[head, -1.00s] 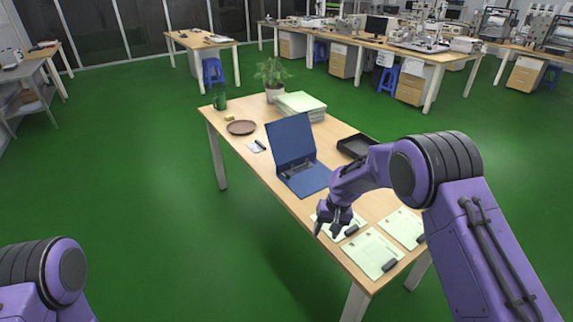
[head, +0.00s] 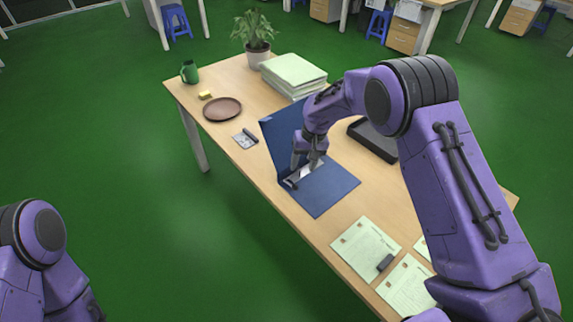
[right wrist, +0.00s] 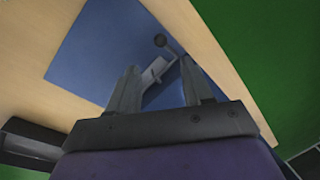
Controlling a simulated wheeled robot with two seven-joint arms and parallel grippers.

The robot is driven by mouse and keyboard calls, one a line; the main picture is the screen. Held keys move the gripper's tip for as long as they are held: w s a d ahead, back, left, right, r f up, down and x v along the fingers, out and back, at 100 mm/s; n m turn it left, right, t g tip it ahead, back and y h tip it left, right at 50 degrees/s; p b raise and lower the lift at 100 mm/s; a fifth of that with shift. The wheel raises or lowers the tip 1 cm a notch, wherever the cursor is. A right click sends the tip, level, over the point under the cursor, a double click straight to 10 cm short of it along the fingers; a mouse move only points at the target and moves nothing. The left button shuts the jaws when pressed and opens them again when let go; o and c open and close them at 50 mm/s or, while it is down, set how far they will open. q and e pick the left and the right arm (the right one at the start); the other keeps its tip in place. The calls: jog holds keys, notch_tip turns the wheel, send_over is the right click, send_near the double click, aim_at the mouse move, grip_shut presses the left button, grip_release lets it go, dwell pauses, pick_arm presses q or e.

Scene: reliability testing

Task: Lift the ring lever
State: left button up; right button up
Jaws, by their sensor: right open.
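A blue binder (head: 326,190) lies open on the wooden desk, with one cover standing up and the other flat. Its metal ring mechanism (head: 290,182) lies by the spine, partly hidden by my gripper. My right gripper (head: 306,165) is open, pointing down over the mechanism. The mechanism and lever show between the fingers in the right wrist view (right wrist: 160,70). I cannot tell whether a finger touches the lever. My left gripper is out of view.
On the desk (head: 258,190) are a black tray (head: 372,141), a paper stack (head: 293,74), a plant (head: 254,35), a green mug (head: 189,72), a brown plate (head: 222,108) and papers with clips (head: 364,240). The desk's left edge is near the binder.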

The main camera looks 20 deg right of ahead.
aim_at(296, 186)
jog(key=f, duration=0.2)
jog(key=a+f+p, duration=0.1)
jog(key=f, duration=0.1)
jog(key=s+f+p, duration=0.1)
jog(key=f, duration=0.1)
jog(key=shift+a+f, duration=0.1)
jog(key=shift+a, duration=0.15)
jog(key=f, duration=0.1)
jog(key=w+f, duration=0.1)
jog(key=f, duration=0.1)
jog(key=shift+w+a+f, duration=0.25)
jog(key=shift+w+f, duration=0.1)
jog(key=shift+f, duration=0.05)
jog(key=shift+s+r, duration=0.15)
jog(key=shift+s, duration=0.05)
jog(key=shift+s+r, duration=0.15)
jog(key=shift+c, duration=0.9)
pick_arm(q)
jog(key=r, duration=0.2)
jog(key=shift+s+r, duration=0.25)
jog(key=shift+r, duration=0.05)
pick_arm(e)
grip_shut()
